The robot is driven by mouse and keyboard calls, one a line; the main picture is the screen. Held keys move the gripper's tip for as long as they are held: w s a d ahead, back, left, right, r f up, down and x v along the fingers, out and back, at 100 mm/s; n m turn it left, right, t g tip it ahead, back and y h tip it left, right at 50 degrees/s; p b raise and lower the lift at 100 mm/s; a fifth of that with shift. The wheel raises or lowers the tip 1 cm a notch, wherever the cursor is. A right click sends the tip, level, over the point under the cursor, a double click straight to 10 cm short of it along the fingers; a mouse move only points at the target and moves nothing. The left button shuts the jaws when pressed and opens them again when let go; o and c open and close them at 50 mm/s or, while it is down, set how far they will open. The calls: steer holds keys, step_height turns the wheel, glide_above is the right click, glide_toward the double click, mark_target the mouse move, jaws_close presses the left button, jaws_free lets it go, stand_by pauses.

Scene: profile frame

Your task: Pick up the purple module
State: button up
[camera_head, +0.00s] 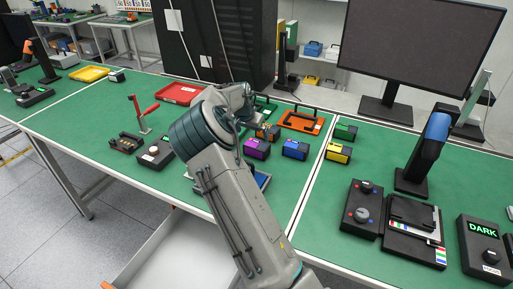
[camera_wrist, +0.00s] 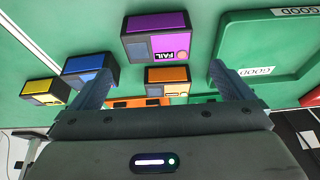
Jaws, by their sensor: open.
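The purple module (camera_head: 256,148) stands on the green table, right of my arm in the head view. In the wrist view the purple module (camera_wrist: 157,36) lies ahead of my gripper, with a label reading FAIL and a reddish round spot on its face. My gripper (camera_wrist: 166,80) is open and empty, its two fingers spread wide. An orange module (camera_wrist: 167,80) shows between the fingers, nearer than the purple one. In the head view my arm hides part of the table and most of my gripper.
A blue module (camera_wrist: 90,72) and a yellow module (camera_wrist: 43,91) stand left of the purple one in the wrist view. A green tray (camera_wrist: 268,50) labelled GOOD is on the right, close to one finger. A monitor (camera_head: 420,45) stands at the back.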

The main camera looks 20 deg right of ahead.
mark_target(257, 144)
steer(key=x, duration=0.4)
steer(key=shift+p, duration=0.35)
steer(key=shift+d+f+p, duration=0.25)
steer(key=shift+f+p, duration=0.2)
steer(key=shift+f, duration=0.1)
steer(key=shift+p+x, duration=0.75)
steer(key=shift+x, duration=1.35)
steer(key=c, duration=0.8)
steer(key=shift+r, duration=0.15)
steer(key=shift+r+b, duration=0.5)
steer(key=shift+r, duration=0.15)
steer(key=r, duration=0.1)
steer(key=r+b, duration=0.1)
steer(key=shift+s+a+r, duration=0.1)
steer(key=shift+s+r, duration=0.15)
steer(key=shift+r, duration=0.1)
steer(key=s+r+b, duration=0.1)
steer(key=s+r, duration=0.1)
steer(key=s, duration=0.1)
steer(key=s+r+b, duration=0.1)
steer(key=s+r, duration=0.1)
steer(key=s, duration=0.2)
steer(key=s+a+r+b, duration=0.1)
steer(key=s+r, duration=0.1)
steer(key=s, duration=0.2)
steer(key=shift+s+r, duration=0.1)
steer(key=shift+r, duration=0.25)
